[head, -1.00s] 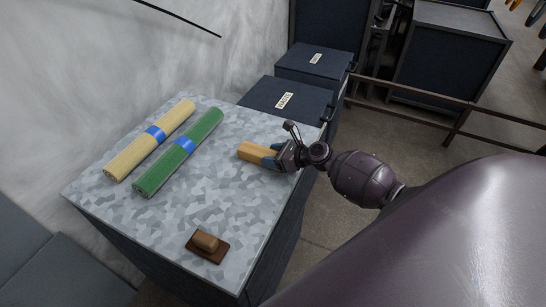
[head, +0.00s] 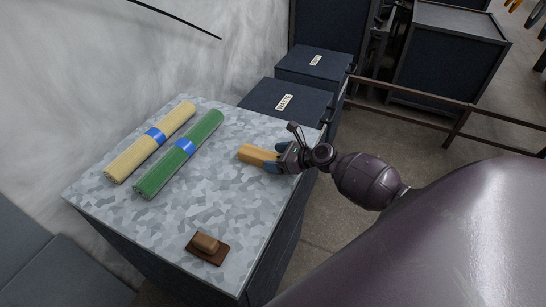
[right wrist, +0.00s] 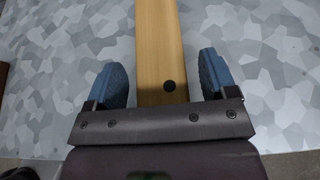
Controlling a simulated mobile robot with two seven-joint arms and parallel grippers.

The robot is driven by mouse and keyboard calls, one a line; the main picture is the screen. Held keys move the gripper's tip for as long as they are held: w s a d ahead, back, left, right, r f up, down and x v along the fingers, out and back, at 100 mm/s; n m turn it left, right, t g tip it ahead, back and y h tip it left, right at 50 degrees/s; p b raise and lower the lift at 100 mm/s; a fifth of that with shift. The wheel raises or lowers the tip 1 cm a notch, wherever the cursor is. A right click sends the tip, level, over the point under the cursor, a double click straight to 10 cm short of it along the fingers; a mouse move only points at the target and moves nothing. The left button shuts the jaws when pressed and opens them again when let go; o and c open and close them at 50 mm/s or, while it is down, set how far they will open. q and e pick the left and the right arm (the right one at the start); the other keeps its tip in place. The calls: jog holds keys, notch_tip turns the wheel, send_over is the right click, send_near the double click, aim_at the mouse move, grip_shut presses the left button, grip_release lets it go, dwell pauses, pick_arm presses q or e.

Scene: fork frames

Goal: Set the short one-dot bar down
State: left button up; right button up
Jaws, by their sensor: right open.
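The short one-dot bar (head: 257,153) is a light wooden bar lying on the mottled grey tabletop (head: 215,195), near its right edge. In the right wrist view the bar (right wrist: 159,45) runs up the middle, with one dark dot near its lower end. My right gripper (head: 274,160) is at the bar's near end. Its two blue fingers stand apart on either side, with a gap to the bar on both sides in the wrist view (right wrist: 163,82). The palm hides the bar's lowest end. My left gripper is not in view.
A yellow roll (head: 150,142) and a green roll (head: 178,154), each with a blue band, lie at the table's left. Dark cabinets (head: 285,100) stand behind. The middle of the tabletop is clear.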

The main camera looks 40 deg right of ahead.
jog(key=v, duration=1.1)
jog(key=s+a+f+n+h, duration=0.3)
jog(key=s+a+n, duration=0.4)
jog(key=n, duration=0.8)
jog(key=s+a+f+n+h, duration=0.4)
jog(key=s+a+f+n, duration=0.2)
jog(key=n, duration=1)
jog(key=s+a, duration=0.1)
jog(key=s, duration=0.1)
jog(key=shift+s+a, duration=0.2)
jog(key=shift+s, duration=0.15)
jog(key=shift+c, duration=0.3)
